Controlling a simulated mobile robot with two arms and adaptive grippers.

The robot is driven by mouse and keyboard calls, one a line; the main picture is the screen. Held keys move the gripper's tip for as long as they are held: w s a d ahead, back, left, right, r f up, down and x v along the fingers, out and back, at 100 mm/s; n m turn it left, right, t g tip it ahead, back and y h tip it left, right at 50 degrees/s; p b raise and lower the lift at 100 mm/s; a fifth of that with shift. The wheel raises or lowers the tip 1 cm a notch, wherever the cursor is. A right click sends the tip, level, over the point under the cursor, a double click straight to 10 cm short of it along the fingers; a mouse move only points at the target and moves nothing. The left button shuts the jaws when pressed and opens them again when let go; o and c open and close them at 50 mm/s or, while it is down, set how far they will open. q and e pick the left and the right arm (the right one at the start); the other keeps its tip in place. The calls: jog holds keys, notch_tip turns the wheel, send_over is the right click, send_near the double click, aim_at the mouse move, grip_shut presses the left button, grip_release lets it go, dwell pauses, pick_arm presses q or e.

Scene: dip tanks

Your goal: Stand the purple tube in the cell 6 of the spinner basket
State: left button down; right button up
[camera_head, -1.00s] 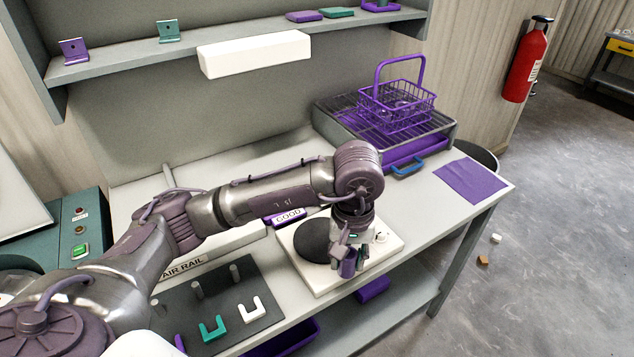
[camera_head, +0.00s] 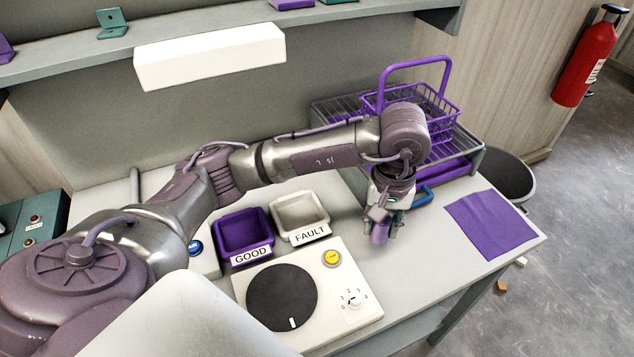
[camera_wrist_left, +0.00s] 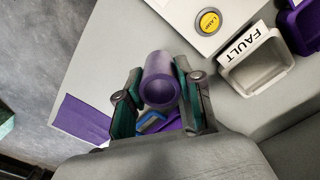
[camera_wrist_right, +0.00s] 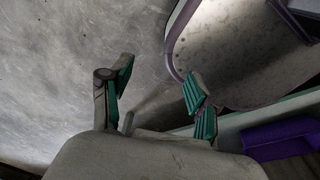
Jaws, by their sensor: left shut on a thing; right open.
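The purple tube (camera_head: 379,234) is held in my left gripper (camera_head: 383,220), over the bare bench right of the white turntable unit. In the left wrist view the tube (camera_wrist_left: 161,80) sits between the two green-padded fingers, its open round end facing the camera. A purple wire basket (camera_head: 447,110) with a tall handle stands on the rack at the back right, partly behind my left arm. It is the only basket in view; its cells and numbers cannot be made out. My right gripper (camera_wrist_right: 158,88) is open and empty in the right wrist view, with grey floor beyond it.
The white unit (camera_head: 367,317) with a black disc stands at the front. A purple GOOD tray (camera_head: 236,259) and a pale FAULT tray (camera_head: 310,233) stand behind it. A purple mat (camera_head: 492,225) lies at the right. A blue handle (camera_head: 423,197) sticks out below the rack.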

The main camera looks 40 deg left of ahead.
pick_arm(q)
jog(key=w+a+f+p, duration=0.1)
jog(key=w+a+f, duration=0.1)
jog(key=a, duration=0.1)
jog(key=w+a+f+p, duration=0.1)
jog(key=w+a+f, duration=0.1)
jog(key=a, duration=0.1)
jog(key=w+a+f+p, duration=0.1)
jog(key=w+a+f, duration=0.1)
jog(key=a, duration=0.1)
jog(key=shift+w+f+p, duration=0.1)
jog(key=shift+f+p, duration=0.1)
jog(key=shift+p, duration=0.2)
jog(key=shift+a+f, duration=0.1)
jog(key=shift+f, duration=0.1)
notch_tip(320, 180, down, 3)
jog(key=shift+f+p, duration=0.1)
jog(key=shift+p, duration=0.8)
jog(key=shift+f, duration=0.3)
pick_arm(e)
jog(key=r, duration=0.2)
jog(key=s+r, duration=0.1)
jog(key=r, duration=0.2)
jog(key=shift+s+r, duration=0.25)
jog(key=shift+r, duration=0.15)
pick_arm(q)
jog(key=shift+f, duration=0.1)
